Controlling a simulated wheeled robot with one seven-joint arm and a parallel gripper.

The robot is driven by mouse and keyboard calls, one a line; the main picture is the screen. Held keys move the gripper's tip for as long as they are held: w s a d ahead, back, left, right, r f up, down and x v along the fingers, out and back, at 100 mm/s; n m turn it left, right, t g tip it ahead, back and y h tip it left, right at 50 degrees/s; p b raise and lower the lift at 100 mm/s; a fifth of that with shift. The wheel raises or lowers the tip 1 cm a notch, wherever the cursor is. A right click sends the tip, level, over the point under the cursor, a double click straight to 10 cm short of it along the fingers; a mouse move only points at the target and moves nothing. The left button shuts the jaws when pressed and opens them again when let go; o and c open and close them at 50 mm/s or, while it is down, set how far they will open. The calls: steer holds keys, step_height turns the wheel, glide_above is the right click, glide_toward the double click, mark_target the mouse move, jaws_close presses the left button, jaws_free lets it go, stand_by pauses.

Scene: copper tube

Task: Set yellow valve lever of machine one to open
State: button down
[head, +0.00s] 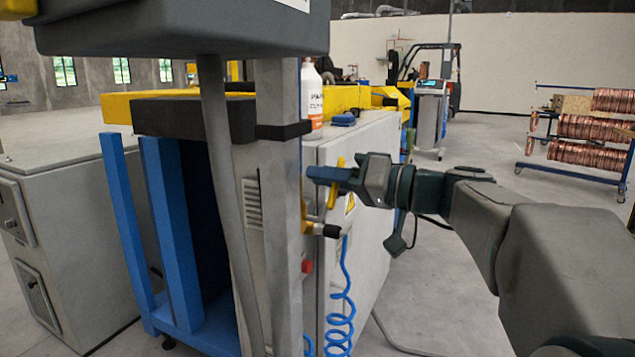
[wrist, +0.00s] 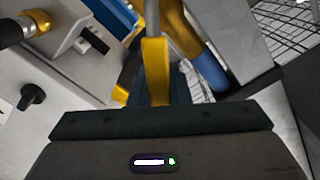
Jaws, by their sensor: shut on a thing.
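The yellow valve lever (head: 334,196) is on the side of the grey machine, near its front post. In the head view it stands nearly upright, leaning slightly right at the top, and is partly covered by my gripper. My gripper (head: 325,173) reaches in from the right and is shut on the lever. In the wrist view the yellow lever (wrist: 155,68) rises from the dark edge of my gripper. The fingertips are not clearly visible there, and the lever's pivot is hard to make out.
A black-tipped fitting (head: 328,231) and a coiled blue hose (head: 340,300) are just below the lever. A grey post (head: 279,190) stands left of it. A white bottle (head: 311,100) stands on the machine (head: 365,165). Floor at right is open toward the copper coil rack (head: 585,135).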

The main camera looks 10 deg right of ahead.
steer(key=c, duration=1.4)
jaws_free()
steer(key=shift+w, duration=0.1)
steer(key=shift+o, duration=0.2)
